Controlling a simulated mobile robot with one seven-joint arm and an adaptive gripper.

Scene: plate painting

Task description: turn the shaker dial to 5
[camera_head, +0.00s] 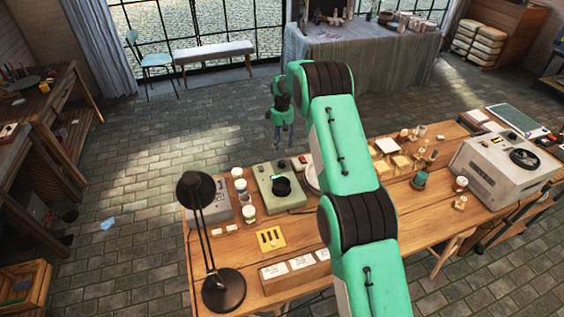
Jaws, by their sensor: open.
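My gripper (284,136) hangs in the air with its fingers pointing down, open and empty. In the picture it is above the far edge of the wooden worktable (310,232), apart from everything on it. A grey-green device (266,196) with a round black top and a small lit display stands on the table, below my gripper in the picture. A grey box device (214,212) stands to its left, partly behind the lamp. I cannot tell which device is the shaker, and no dial number is readable.
A black desk lamp (224,291) stands at the near left corner. Jars (248,210), a yellow slotted block (270,239) and white-topped boxes (301,262) are nearby. A big white machine (484,176) stands at the right. My arm hides the table's middle.

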